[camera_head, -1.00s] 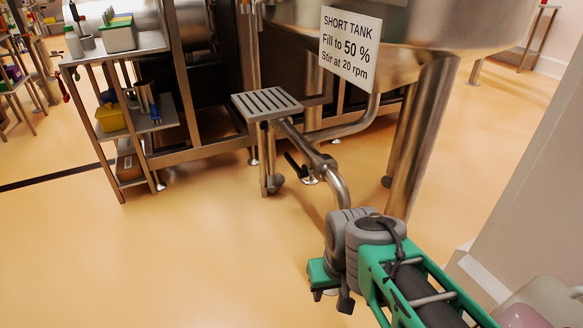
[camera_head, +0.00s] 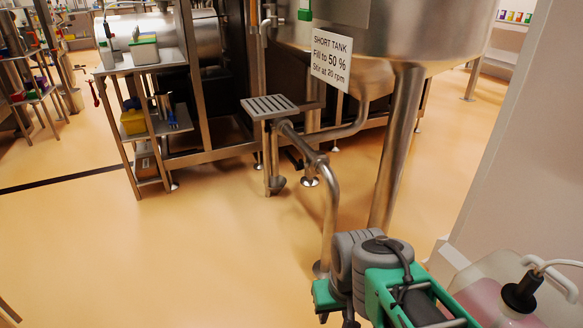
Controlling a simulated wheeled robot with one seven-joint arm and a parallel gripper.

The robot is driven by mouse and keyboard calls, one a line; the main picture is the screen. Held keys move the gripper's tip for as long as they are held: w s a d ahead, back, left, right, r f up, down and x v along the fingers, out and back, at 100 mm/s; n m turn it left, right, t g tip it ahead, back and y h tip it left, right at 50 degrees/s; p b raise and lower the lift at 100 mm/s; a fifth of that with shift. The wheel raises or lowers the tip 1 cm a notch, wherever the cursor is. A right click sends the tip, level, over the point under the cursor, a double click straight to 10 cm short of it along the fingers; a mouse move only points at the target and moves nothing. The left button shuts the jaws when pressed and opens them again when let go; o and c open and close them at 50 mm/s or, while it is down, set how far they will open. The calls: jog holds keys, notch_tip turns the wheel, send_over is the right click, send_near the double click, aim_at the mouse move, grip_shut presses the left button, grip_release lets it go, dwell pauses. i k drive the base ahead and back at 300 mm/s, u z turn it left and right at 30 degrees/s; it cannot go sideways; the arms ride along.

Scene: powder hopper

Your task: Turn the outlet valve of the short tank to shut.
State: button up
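The short tank (camera_head: 400,25) stands at the upper right and carries a white sign reading "SHORT TANK, Fill to 50 %, Stir at 20 rpm" (camera_head: 330,62). A bare steel outlet pipe (camera_head: 333,200) runs from near a small grated stand, bends and goes down to the floor. I cannot make out a valve handle on it now. My green and grey arm covers the lower right. The end that seems to be my gripper (camera_head: 336,317) is at the bottom edge, below and in front of the pipe. Its dark tips are partly cut off, and I see nothing held.
The grated step (camera_head: 269,106) stands left of the pipe. A steel shelf cart (camera_head: 135,65) with boxes and a yellow bin (camera_head: 134,122) is at the left. A tank leg (camera_head: 397,150) stands right of the pipe. A pale wall (camera_head: 510,190) bounds the right. The floor at lower left is open.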

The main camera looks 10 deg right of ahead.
aim_at(298, 166)
jog(key=u, duration=0.7)
jog(key=i, duration=0.65)
jog(key=u, duration=1.05)
jog(key=i, duration=1.8)
jog(key=z, duration=1.45)
jog(key=i, duration=0.55)
jog(key=z, duration=0.55)
